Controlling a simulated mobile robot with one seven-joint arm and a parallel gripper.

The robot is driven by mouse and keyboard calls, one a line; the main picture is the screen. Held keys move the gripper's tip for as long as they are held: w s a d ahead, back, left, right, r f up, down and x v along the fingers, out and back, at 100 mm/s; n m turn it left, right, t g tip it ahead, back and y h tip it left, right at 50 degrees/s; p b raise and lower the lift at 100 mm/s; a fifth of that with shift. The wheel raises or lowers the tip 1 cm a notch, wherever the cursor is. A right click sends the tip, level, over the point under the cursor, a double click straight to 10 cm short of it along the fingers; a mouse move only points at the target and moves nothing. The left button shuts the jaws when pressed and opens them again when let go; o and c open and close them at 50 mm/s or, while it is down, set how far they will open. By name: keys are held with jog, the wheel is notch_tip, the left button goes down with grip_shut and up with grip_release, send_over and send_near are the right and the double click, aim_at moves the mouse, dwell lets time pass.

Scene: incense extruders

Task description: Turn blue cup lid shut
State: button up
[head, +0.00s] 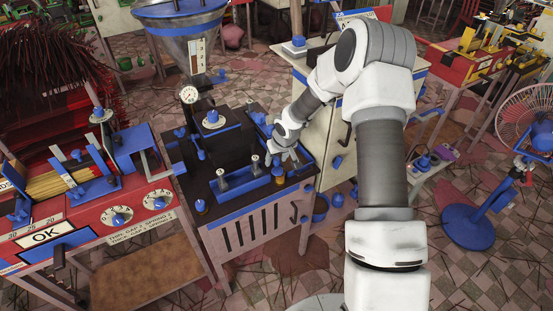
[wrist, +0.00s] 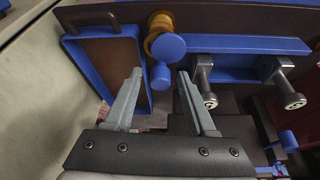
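A brass cup (wrist: 158,22) sits near the far edge of the dark machine top in the wrist view. A blue round lid (wrist: 170,47) shows beside it, offset from the brass rim, and a smaller blue knob-like piece (wrist: 160,76) lies nearer to me. I cannot tell how the lid is joined to the cup. My gripper (wrist: 159,72) is open, with its fingertips on either side of the small blue piece and no clear contact.
A blue-rimmed tray (wrist: 108,65) stands left of the fingers. Two metal-handled pieces (wrist: 202,78) on a blue bar stand to the right. In the head view, a gauge (head: 189,95) rises at the machine's back left, and a pale cabinet (head: 335,130) stands close to the right.

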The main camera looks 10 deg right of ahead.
grip_shut()
jog(key=shift+r, duration=0.1)
jog(key=shift+r+n+y+p, duration=0.15)
jog(key=shift+n+y+p, duration=0.15)
jog(key=shift+n+p, duration=0.65)
jog(key=shift+f+n+g+y+p, duration=0.25)
jog(key=shift+n+g+y+p, duration=0.25)
jog(key=shift+n+p, duration=1)
jog(key=shift+o, duration=0.7)
grip_release()
